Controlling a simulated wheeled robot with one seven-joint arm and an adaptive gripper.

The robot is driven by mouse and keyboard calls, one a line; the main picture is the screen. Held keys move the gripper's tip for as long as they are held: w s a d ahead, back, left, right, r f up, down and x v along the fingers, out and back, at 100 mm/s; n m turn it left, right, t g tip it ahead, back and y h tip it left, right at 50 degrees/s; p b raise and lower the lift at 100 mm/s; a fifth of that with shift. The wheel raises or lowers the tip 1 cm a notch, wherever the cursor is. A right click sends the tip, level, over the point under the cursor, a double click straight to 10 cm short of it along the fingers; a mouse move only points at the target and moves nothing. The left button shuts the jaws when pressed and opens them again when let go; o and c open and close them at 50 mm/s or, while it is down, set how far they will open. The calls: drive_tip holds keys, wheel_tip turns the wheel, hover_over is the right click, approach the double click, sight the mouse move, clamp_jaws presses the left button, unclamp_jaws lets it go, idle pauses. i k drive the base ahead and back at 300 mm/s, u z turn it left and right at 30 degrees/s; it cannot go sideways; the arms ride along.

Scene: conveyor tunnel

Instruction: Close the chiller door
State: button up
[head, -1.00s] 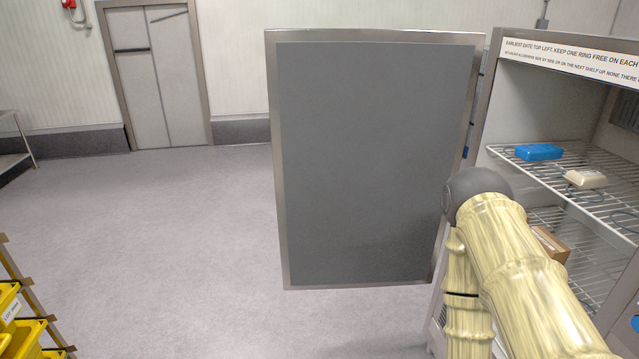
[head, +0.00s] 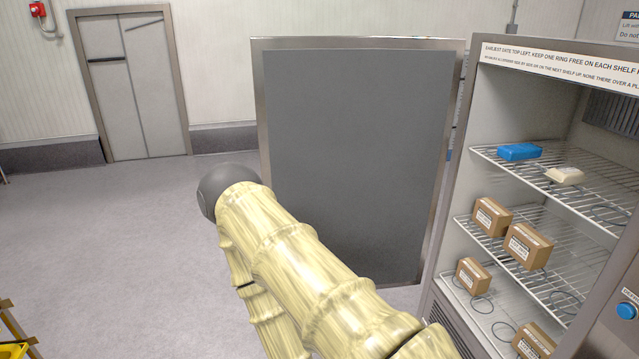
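The chiller door (head: 355,130) stands wide open, a flat grey panel in a metal frame, left of the chiller (head: 448,215). The chiller's inside is exposed, with wire shelves. My arm, in a pale yellow sleeve with a dark rounded joint, crosses in front of the door's lower left part and hides its lower left corner. My gripper is not in view. Whether any part of my arm touches the door cannot be told.
On the chiller shelves are a blue pack (head: 519,152), a cream pack (head: 564,176) and several brown boxes (head: 528,247). A blue button (head: 627,311) is at the right. Yellow bins (head: 14,351) stand at the lower left. The floor left of the door is clear.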

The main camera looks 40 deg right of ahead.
sight(354, 132)
drive_tip(key=i, duration=5.2)
drive_tip(key=z, duration=3.3)
drive_tip(key=k, duration=0.15)
drive_tip(key=z, duration=1.1)
drive_tip(key=i, duration=1.4)
